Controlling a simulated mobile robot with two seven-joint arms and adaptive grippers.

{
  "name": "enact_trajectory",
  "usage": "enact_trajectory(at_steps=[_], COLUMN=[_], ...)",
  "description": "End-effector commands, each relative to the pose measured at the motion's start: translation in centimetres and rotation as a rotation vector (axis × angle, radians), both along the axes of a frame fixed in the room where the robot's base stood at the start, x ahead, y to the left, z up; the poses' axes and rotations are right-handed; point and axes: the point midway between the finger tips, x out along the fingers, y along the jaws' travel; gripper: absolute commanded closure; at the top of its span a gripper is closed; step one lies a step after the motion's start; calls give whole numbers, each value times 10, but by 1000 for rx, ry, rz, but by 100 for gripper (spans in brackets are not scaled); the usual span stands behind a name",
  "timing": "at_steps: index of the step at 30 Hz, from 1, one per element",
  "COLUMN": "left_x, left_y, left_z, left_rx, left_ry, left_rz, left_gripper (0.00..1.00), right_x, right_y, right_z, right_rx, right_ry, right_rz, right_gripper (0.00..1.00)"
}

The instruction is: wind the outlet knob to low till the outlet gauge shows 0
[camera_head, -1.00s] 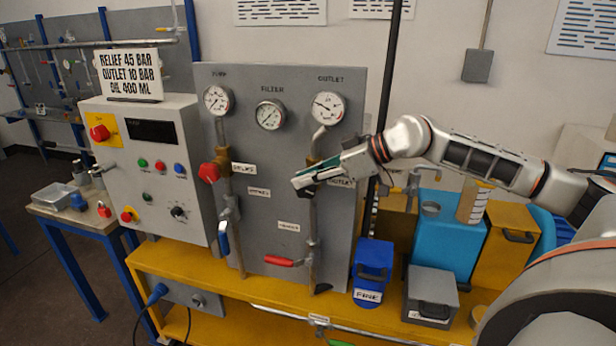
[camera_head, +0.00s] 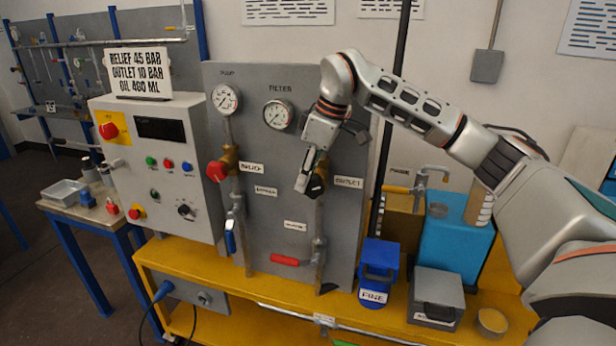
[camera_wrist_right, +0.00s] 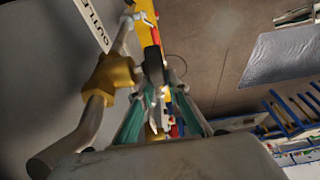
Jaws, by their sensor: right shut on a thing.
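My right gripper (camera_head: 308,182) points down at the outlet pipe on the grey panel (camera_head: 262,208). It is shut on the black outlet knob (camera_head: 318,187), beside the OUTLET label (camera_head: 348,182). In the right wrist view the dark knob (camera_wrist_right: 154,66) shows between the fingers, next to the brass valve body (camera_wrist_right: 110,76). The outlet gauge is hidden behind my right arm in the head view, so its needle cannot be read. My left gripper is not in view.
The pump gauge (camera_head: 226,98) and filter gauge (camera_head: 278,114) are on the panel's upper part. A red knob (camera_head: 216,171) is left of my gripper. A red-handled valve (camera_head: 286,261) sits below. A blue container (camera_head: 378,262) and grey box (camera_head: 437,291) stand on the yellow bench.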

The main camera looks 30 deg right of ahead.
Motion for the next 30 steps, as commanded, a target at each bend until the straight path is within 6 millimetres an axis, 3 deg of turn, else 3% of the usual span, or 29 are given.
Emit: enact_trajectory(at_steps=[18, 30], left_x=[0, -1], left_y=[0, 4], left_z=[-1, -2], left_rx=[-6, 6], left_ry=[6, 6], left_rz=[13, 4], left_gripper=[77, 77], right_x=[9, 10], right_y=[7, 7], right_z=[-11, -18], right_rx=[-371, -508], right_ry=[422, 587], right_rz=[-3, -3], right_gripper=[100, 100])
